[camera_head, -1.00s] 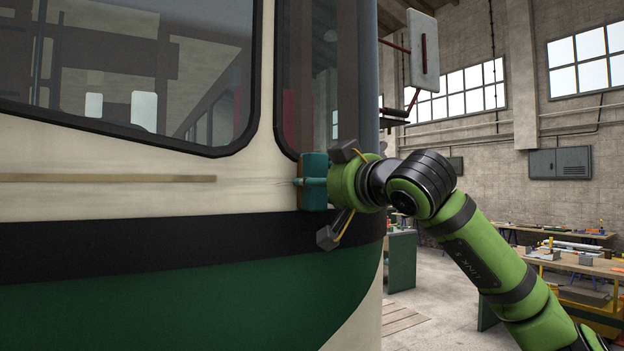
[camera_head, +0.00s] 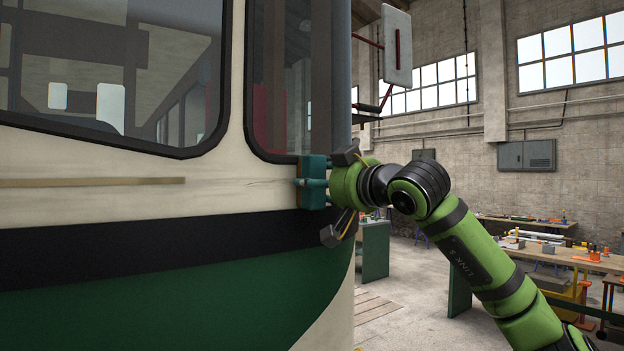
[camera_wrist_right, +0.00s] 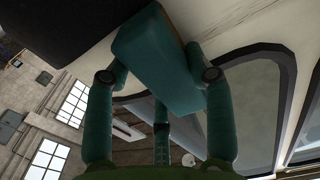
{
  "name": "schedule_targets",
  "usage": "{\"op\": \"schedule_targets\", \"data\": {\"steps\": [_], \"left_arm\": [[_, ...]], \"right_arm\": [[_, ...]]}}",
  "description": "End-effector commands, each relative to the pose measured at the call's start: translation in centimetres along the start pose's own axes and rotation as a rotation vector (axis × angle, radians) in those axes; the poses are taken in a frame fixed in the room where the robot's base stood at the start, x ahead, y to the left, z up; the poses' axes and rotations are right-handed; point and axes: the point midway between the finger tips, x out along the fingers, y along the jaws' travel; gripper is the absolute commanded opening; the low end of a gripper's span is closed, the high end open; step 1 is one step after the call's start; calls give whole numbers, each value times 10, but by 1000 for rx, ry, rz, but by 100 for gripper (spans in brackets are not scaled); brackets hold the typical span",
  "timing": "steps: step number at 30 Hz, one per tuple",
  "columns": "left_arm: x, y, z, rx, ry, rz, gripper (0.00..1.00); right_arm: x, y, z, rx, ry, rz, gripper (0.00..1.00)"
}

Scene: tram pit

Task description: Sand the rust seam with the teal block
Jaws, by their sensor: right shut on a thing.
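The teal block (camera_head: 313,182) is at the cream side panel of the tram, near its right-hand corner below the windows. My right gripper (camera_head: 316,183) is shut on it, with teal fingers around it. In the right wrist view the fingers grip the teal block (camera_wrist_right: 155,60), and its far face is against or very close to the cream panel; exact contact is hard to tell. A thin, faint brownish line (camera_head: 268,181), which looks like the rust seam, runs left from the block along the panel. Its part behind the block is hidden. My left gripper is not in view.
A straight tan strip (camera_head: 92,182) lies along the cream panel at the left. A mirror (camera_head: 397,47) on a red arm juts out from the tram above my wrist. Workbenches with tools (camera_head: 570,258) stand at the right, with open floor between them and the tram.

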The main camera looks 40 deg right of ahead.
Motion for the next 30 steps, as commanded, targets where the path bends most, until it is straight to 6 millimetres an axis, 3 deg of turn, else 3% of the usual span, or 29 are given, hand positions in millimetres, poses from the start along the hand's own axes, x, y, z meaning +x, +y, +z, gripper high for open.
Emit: {"op": "schedule_targets", "data": {"steps": [5,11,30], "left_arm": [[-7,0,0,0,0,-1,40],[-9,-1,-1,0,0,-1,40],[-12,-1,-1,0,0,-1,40]], "right_arm": [[0,16,-1,3,-2,4,28],[-2,15,0,1,-1,1,28],[1,-22,0,0,0,-4,28]]}}
